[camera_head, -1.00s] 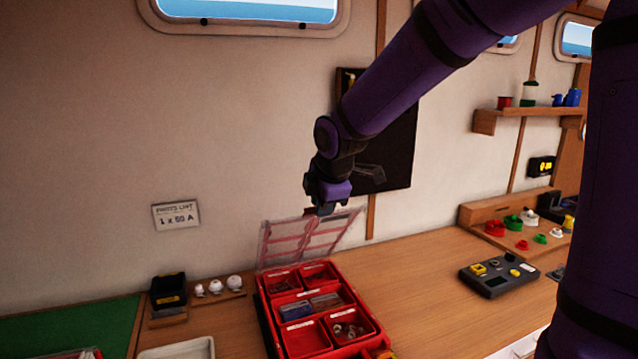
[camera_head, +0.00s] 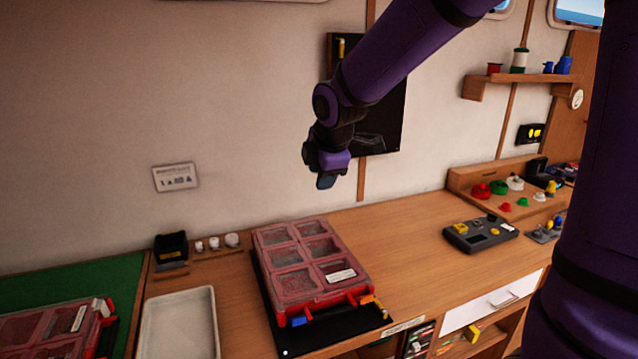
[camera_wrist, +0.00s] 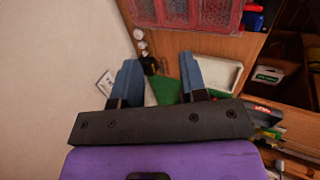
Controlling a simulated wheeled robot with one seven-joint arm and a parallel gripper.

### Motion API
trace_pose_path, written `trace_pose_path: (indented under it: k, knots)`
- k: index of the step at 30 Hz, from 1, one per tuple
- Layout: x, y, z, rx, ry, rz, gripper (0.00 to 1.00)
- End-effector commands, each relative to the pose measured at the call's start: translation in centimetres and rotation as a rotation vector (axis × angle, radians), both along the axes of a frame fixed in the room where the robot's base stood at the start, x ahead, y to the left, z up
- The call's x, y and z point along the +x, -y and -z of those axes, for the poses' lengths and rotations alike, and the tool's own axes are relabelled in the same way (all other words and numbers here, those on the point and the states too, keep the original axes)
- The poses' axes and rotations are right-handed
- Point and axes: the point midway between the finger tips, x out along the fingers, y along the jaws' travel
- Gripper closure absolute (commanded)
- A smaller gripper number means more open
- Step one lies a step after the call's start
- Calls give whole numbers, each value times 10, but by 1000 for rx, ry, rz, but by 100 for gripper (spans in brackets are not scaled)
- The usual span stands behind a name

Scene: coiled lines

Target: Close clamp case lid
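The red clamp case (camera_head: 312,265) sits on a black mat on the wooden bench. Its clear lid (camera_head: 300,252) lies down over the compartments and looks shut. A blue latch (camera_head: 299,321) and an orange latch (camera_head: 367,299) show at its front edge; whether they are fastened I cannot tell. My gripper (camera_head: 327,181) hangs in the air above and behind the case, near the wall, apart from it. In the wrist view its blue fingers (camera_wrist: 160,62) are spread with nothing between them. The case also shows at the top of that view (camera_wrist: 200,12).
A white tray (camera_head: 152,325) stands left of the case. A second red case (camera_head: 40,330) lies on a green mat at the far left. Small white pots (camera_head: 215,242) stand by the wall. A grey device (camera_head: 480,234) is to the right, with clear bench between.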

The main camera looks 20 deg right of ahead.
Motion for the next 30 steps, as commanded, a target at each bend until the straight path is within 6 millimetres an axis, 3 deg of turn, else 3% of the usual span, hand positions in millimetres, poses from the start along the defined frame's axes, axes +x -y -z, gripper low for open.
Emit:
trace_pose_path:
  k: [6,12,30]
  knots:
    - [-18,0,-36,1,3,0,61]
    - [-27,0,-55,1,1,0,61]
    - [-30,0,-59,2,0,4,61]
